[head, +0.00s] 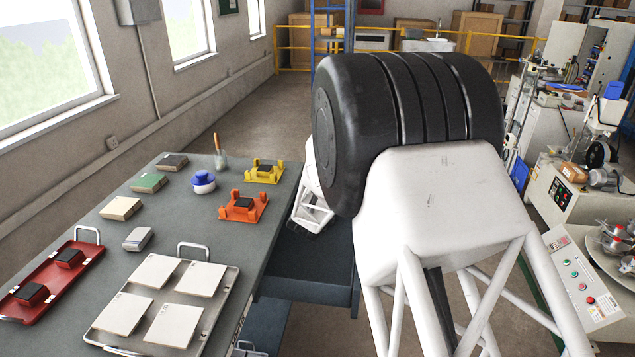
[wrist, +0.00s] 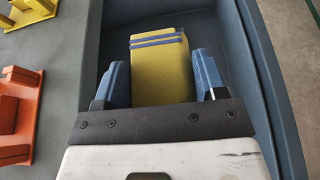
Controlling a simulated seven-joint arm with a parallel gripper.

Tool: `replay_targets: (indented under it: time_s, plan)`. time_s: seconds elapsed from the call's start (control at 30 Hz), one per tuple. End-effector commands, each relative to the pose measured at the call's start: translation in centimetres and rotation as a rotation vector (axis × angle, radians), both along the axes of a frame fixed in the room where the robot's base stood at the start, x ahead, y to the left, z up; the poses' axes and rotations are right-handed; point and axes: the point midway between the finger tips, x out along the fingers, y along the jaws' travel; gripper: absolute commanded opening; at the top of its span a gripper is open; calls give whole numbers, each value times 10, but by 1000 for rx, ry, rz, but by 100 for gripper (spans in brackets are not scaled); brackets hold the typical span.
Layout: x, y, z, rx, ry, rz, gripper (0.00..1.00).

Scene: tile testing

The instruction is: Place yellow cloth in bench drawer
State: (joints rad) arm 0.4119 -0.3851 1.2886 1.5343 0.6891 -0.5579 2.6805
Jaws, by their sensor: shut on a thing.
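The yellow cloth (wrist: 160,75), with blue stripes near one end, lies between the two blue fingers of my gripper (wrist: 162,66) in the wrist view. My gripper is shut on it and holds it over or inside the open drawer (wrist: 232,35); the height above the floor of the drawer is hard to tell. In the head view the dark blue drawer (head: 305,285) stands open on the right side of the grey bench (head: 232,248). My arm hides the cloth and most of the gripper there.
On the bench are an orange fixture (head: 243,206), a yellow fixture (head: 265,172), a tray with white tiles (head: 197,330), a red tray (head: 50,290), a blue-lidded container (head: 203,181) and several small blocks. The orange fixture sits close to the drawer side.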

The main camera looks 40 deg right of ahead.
Motion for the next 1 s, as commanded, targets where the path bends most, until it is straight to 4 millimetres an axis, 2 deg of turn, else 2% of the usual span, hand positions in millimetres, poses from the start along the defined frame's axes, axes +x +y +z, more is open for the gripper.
replay_targets:
  time_s: [0.03,0.1,0.2,0.3,0.47,1.0]
  plan:
    - [0,0,-18,0,4,0,39]
    - [0,0,-36,0,3,1,39]
    - [0,0,-57,0,3,0,39]
    - [0,0,-69,0,0,-1,39]
    - [0,0,-79,0,0,-1,39]
    - [0,0,-82,-1,1,-1,39]
